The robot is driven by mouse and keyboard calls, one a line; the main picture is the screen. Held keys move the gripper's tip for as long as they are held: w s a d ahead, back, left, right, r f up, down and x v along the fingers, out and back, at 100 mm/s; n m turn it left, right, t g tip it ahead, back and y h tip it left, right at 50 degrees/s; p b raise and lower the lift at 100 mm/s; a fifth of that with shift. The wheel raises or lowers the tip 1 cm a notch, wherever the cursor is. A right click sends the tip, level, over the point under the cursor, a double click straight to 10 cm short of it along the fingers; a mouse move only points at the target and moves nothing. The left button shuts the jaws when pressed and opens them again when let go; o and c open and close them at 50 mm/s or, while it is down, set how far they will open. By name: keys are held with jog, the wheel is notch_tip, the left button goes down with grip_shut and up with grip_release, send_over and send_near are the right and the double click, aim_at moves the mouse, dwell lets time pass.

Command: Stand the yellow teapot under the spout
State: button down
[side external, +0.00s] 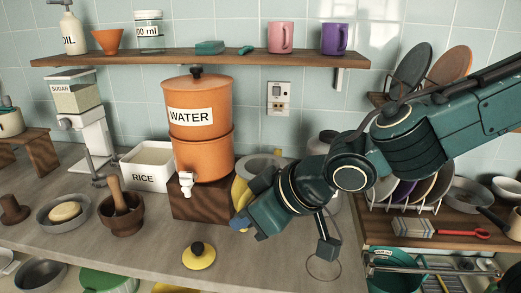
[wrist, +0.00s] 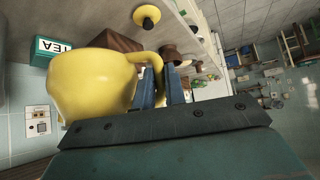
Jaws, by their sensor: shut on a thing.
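The yellow teapot (side external: 239,191) shows just right of the dispenser's wooden stand, mostly hidden behind my gripper (side external: 240,225). In the wrist view the teapot (wrist: 92,82) is large and lidless on the left, with its handle (wrist: 152,62) between the blue fingers of my gripper (wrist: 160,90). My gripper is shut on this handle. The orange water dispenser (side external: 201,110) stands on a dark wooden block (side external: 200,205). Its white spout (side external: 186,183) points forward over the block's front. The yellow lid (side external: 199,261) with a dark knob lies on the counter in front.
A mortar with pestle (side external: 122,218) and a bowl (side external: 64,212) stand to the left. A white RICE bin (side external: 146,168) is beside the block. A dish rack (side external: 405,195) is at right. The counter (side external: 160,240) directly before the block is bare apart from the lid.

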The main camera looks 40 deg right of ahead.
jog(key=w+d+f+m+h, duration=0.3)
jog(key=d+f+m+h, duration=0.1)
jog(key=d, duration=0.4)
jog(key=w+d+f+m+g+h, duration=0.1)
jog(key=w+d+f+m+h, duration=0.2)
jog(key=d+f+m, duration=0.4)
jog(key=shift+w+d+f+h, duration=0.25)
jog(key=shift+d+f+h, duration=0.2)
jog(key=shift+h, duration=0.35)
jog(key=shift+f, duration=2.45)
jog(key=shift+f, duration=0.1)
jog(key=c, duration=1.5)
grip_release()
jog(key=shift+o, duration=0.2)
